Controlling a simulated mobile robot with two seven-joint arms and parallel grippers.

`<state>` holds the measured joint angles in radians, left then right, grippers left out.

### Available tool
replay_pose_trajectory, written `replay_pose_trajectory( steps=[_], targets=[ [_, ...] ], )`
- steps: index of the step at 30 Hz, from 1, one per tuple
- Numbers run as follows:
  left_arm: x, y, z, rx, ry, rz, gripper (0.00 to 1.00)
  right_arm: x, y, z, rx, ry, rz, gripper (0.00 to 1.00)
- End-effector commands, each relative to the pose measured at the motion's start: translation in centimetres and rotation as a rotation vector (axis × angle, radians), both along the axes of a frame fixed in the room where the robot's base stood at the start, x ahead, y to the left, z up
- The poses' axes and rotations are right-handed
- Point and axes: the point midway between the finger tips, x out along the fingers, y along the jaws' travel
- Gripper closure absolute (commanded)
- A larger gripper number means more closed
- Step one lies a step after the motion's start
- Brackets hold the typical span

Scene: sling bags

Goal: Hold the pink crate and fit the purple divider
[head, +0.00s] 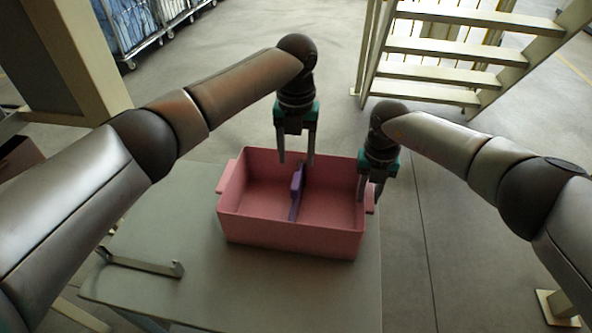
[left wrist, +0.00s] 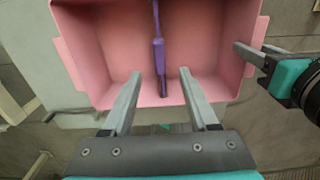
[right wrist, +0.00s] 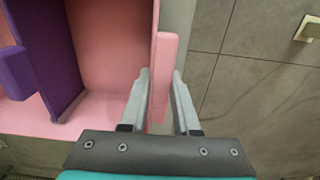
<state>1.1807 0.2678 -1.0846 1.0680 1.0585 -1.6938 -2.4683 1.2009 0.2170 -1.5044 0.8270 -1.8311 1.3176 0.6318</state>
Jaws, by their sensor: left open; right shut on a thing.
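The pink crate (head: 290,235) stands on the grey table near its right edge. The purple divider (head: 297,187) stands inside the crate across its middle, splitting it into a left and a right compartment; it also shows in the left wrist view (left wrist: 158,50). My left gripper (head: 296,160) is open and empty above the crate's far wall, with the divider between and beyond its fingers in the left wrist view. My right gripper (head: 369,195) is shut on the crate's right handle (right wrist: 160,85), a finger on each side of it.
A metal bracket-like rack (head: 140,263) lies on the table left of the crate. The table (head: 180,210) is otherwise clear. Metal steps (head: 450,70) and a wheeled cart with blue contents (head: 130,30) stand beyond on the floor.

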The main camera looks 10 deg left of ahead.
Motion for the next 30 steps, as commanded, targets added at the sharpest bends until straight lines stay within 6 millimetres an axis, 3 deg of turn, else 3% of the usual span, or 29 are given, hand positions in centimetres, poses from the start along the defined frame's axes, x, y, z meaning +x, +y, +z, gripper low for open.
replay_pose_trajectory(
  steps=[6,17,18,27,30],
  targets=[
    [0.0,0.0,3.0,0.001,0.000,0.000,0.41,0.0,0.0,0.0,0.000,-0.001,0.000,1.00],
    [0.0,0.0,3.5,0.000,0.001,0.001,0.41,0.0,0.0,0.0,0.000,-0.001,0.000,1.00],
    [0.0,0.0,3.5,0.000,0.001,0.001,0.41,0.0,0.0,0.0,0.000,-0.001,0.000,0.68],
    [0.0,0.0,3.5,0.001,0.001,0.000,0.41,0.0,0.0,0.0,0.000,0.000,0.000,0.35],
    [0.0,0.0,3.5,0.001,0.001,0.000,0.41,0.0,0.0,0.0,0.000,0.000,0.000,0.35]
  ],
)
